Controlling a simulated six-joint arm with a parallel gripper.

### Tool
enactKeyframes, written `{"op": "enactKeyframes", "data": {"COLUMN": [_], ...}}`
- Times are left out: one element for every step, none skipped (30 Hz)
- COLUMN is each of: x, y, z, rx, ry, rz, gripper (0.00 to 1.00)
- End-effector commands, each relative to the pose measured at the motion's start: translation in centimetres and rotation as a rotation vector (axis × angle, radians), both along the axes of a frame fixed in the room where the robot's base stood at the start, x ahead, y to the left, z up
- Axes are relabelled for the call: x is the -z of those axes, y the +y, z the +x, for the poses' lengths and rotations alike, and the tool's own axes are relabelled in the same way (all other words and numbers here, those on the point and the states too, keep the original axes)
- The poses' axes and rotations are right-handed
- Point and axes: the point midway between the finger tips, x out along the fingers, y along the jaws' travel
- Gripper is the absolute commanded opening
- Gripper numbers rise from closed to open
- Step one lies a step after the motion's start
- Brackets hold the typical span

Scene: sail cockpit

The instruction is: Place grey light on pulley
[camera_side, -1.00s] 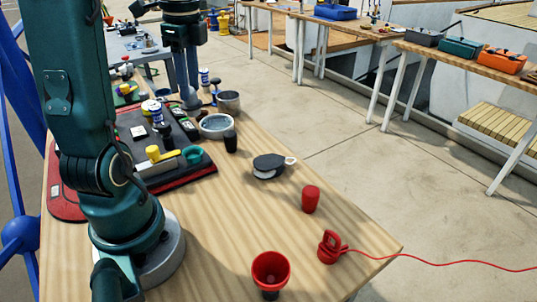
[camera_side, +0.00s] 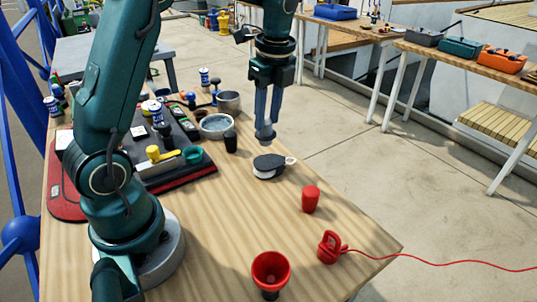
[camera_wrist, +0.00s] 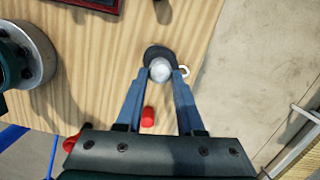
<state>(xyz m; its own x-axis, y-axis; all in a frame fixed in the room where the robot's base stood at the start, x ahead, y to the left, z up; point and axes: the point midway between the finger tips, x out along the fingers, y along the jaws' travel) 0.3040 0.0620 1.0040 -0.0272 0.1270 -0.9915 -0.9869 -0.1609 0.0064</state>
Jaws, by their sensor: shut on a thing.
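My gripper (camera_side: 266,134) is shut on the grey light, and it points down. The grey light (camera_wrist: 160,69) shows as a pale, round thing between the fingertips in the wrist view, and its lower end (camera_side: 266,137) shows in the side view. The pulley (camera_side: 268,168) is dark and flat with a pale side and a light ring at its right end. It lies on the wooden table, just below the held light. In the wrist view the light and fingertips cover part of the pulley (camera_wrist: 158,50). The light looks apart from the pulley in the side view.
A red cylinder (camera_side: 310,199), a red clamp-like thing with a cord (camera_side: 330,247) and a red cup (camera_side: 270,272) stand nearer on the wooden table (camera_side: 225,215). A black cup (camera_side: 230,142) and grey bowl (camera_side: 216,125) stand left of the pulley.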

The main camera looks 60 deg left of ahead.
Motion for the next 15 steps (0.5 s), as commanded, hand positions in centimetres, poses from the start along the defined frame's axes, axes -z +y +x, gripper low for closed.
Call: {"op": "enactKeyframes", "data": {"x": [0.4, 0.5, 0.6, 0.7, 0.9, 1.3, 1.7, 2.1, 2.8, 3.2, 3.7, 4.1, 4.3, 4.5, 4.7], "y": [-0.4, -0.6, -0.8, -0.8, -0.9, -0.9, -0.9, -0.9, -0.9, -0.9, -0.9, -0.8, -0.8, -0.8, -0.8], "z": [0.4, 0.5, 0.6, 0.7, 0.7, 0.7, 0.7, 0.7, 0.6, 0.6, 0.6, 0.7, 0.7, 0.7, 0.7], "rx": [0.003, 0.002, 0.001, 0.001, 0.000, 0.000, 0.000, -0.001, -0.002, -0.002, -0.002, -0.001, -0.001, -0.001, -0.001], "ry": [0.001, 0.000, -0.001, 0.000, 0.000, 0.002, 0.003, 0.004, 0.005, 0.004, 0.005, 0.003, 0.003, 0.001, 0.001], "rz": [0.000, 0.000, 0.000, 0.000, 0.000, 0.000, 0.000, -0.001, -0.001, -0.001, -0.001, 0.000, -0.001, -0.001, -0.001], "gripper": [0.00, 0.00, 0.00, 0.00, 0.00, 0.00, 0.00, 0.00, 0.00, 0.00, 0.00, 0.00, 0.00, 0.00, 0.00]}}
